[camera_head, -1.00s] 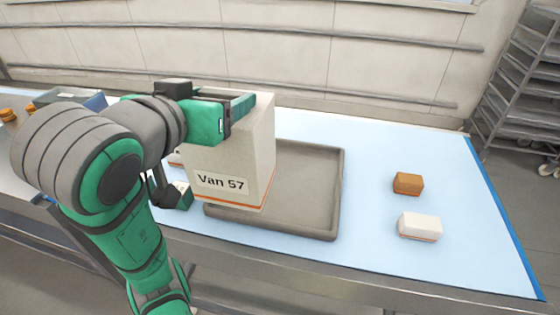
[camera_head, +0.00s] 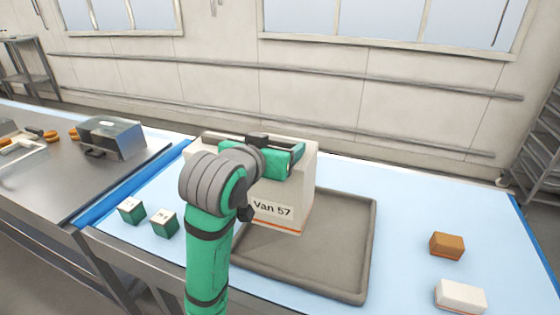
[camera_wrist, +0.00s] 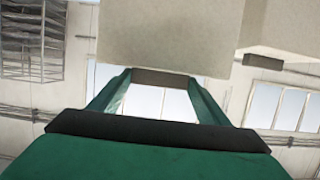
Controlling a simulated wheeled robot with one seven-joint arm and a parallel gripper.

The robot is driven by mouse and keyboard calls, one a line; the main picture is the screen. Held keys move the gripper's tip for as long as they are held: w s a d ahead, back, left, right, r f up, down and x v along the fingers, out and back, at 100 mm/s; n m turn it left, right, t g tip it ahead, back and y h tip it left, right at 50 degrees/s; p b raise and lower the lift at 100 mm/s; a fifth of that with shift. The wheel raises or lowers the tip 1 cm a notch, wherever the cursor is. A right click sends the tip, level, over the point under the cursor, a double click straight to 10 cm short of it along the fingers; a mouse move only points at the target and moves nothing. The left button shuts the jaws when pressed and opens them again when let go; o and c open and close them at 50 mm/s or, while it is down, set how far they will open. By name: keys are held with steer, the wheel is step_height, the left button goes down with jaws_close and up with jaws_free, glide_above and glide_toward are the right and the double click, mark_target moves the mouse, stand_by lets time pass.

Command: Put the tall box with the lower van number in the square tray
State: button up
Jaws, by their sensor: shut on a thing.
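A tall white box (camera_head: 290,190) with an orange stripe near its base and the label "Van 57" is in my gripper (camera_head: 272,155). It appears upright, over the back left part of the square grey tray (camera_head: 368,240). I cannot tell whether its base touches the tray. In the wrist view the fingers of my gripper (camera_wrist: 155,80) reach to the pale held box (camera_wrist: 165,35). A second pale box (camera_wrist: 297,22) shows beside it at the upper right. In the head view my arm hides much of the area left of the held box, and no second label is readable.
Two small green boxes with white tops (camera_head: 131,211) (camera_head: 164,222) stand left of my arm. A small brown box (camera_head: 447,246) and a small white box (camera_head: 460,296) lie right of the tray. A metal case (camera_head: 112,138) stands on the left counter. The blue mat is clear behind the brown box.

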steer(key=shift+w+d+f, duration=0.45)
steer(key=shift+w+f, duration=0.05)
steer(key=shift+f, duration=0.2)
steer(key=shift+w+f, duration=0.15)
steer(key=shift+f, duration=0.75)
steer(key=shift+w+f, duration=0.1)
steer(key=shift+f, duration=0.9)
steer(key=o, duration=1.6)
steer(key=shift+o, duration=0.2)
steer(key=v, duration=1.2)
